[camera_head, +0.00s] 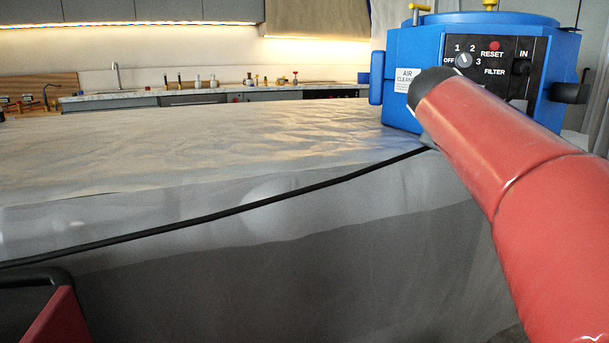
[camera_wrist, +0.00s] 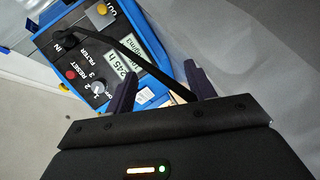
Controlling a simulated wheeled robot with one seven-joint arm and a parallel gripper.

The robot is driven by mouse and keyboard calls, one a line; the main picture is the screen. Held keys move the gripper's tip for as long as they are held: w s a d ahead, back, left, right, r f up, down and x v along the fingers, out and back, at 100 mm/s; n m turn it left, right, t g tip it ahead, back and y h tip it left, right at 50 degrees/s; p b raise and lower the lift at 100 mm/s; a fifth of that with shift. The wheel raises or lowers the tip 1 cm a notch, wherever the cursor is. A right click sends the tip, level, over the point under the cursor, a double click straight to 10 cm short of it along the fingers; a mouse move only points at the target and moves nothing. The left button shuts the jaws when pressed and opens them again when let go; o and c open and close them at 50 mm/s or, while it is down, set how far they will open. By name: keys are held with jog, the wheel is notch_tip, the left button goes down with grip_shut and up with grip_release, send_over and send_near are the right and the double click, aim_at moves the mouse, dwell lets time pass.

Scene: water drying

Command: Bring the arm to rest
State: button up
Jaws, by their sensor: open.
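My gripper (camera_wrist: 160,70) shows in the wrist view with its two dark fingers spread apart. It is open, with the blue air cleaner (camera_wrist: 150,75) beyond the fingers. A black cable (camera_wrist: 125,48) runs from the air cleaner's IN socket and passes across the space between the fingers; I cannot tell whether it touches them. In the head view my red arm reaches in from the right, in front of the air cleaner (camera_head: 400,60). The gripper itself is not visible there.
The air cleaner stands at the right of a surface covered with plastic sheeting (camera_head: 200,145). A black line, apparently a cable (camera_head: 250,204), runs along its near edge. The sheeted top is clear to the left. A kitchen counter (camera_head: 130,98) with small items stands behind.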

jog(key=s+a+f+m+g+y, duration=0.2)
jog(key=s+a+f, duration=0.2)
jog(key=s+f, duration=0.6)
jog(key=s+a+f+m+g+y, duration=0.2)
jog(key=s+a+f+m+y, duration=0.1)
jog(key=s+f, duration=0.7)
jog(key=s+a+f+m+g+y, duration=0.1)
jog(key=s+a+f+m+y, duration=0.2)
jog(key=s+a+f, duration=0.3)
jog(key=s+f, duration=0.4)
jog(key=f, duration=0.1)
jog(key=shift+s+f+g, duration=0.15)
jog(key=shift+f+g, duration=0.05)
jog(key=shift+g, duration=0.2)
